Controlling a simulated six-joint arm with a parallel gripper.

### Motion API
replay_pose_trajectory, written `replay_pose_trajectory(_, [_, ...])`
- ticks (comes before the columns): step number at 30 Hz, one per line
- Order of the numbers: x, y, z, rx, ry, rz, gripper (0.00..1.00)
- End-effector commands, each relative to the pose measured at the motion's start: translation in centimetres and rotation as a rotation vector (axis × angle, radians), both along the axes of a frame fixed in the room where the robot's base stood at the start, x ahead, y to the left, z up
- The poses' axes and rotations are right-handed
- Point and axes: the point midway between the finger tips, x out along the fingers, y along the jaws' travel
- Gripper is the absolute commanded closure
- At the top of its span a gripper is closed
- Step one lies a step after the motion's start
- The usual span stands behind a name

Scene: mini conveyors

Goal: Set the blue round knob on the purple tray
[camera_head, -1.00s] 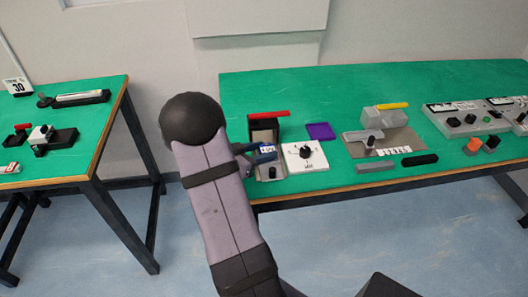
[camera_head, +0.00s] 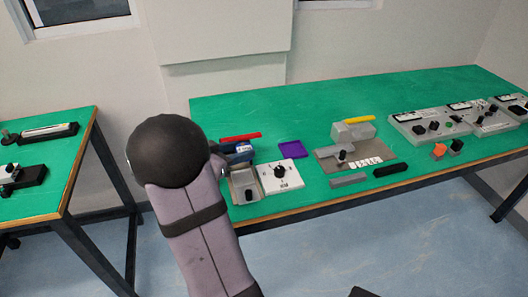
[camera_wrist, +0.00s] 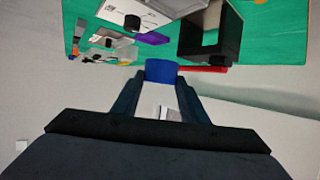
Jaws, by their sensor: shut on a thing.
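The blue round knob (camera_wrist: 161,71) is held between the fingertips of my gripper (camera_wrist: 162,84), which is shut on it in the wrist view. In the head view my gripper (camera_head: 240,153) is at the left part of the green bench, over the back of an open box; I cannot clearly make out the knob there. The purple tray (camera_head: 293,149) lies flat on the bench, to the right of my gripper. It also shows in the wrist view (camera_wrist: 152,38), beyond the knob. No contact between knob and tray is visible.
The open box (camera_head: 246,188) and a white panel with a black dial (camera_head: 282,178) stand in front of the tray. A red bar (camera_head: 240,137) is behind my gripper. A grey device with a yellow bar (camera_head: 353,132) stands right of the tray. Bare bench lies behind the tray.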

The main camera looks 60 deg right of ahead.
Motion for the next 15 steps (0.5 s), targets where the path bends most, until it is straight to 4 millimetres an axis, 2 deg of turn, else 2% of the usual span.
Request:
replay_pose_trajectory(5, [-3.8, -2.3, -0.5, 0.000, 0.001, -0.092, 0.87])
replay_pose_trajectory(8, [-7.3, -4.0, -1.0, 0.000, 0.001, -0.170, 0.87])
replay_pose_trajectory(15, [-17.7, -8.1, -1.9, -0.003, -0.002, -0.394, 0.87])
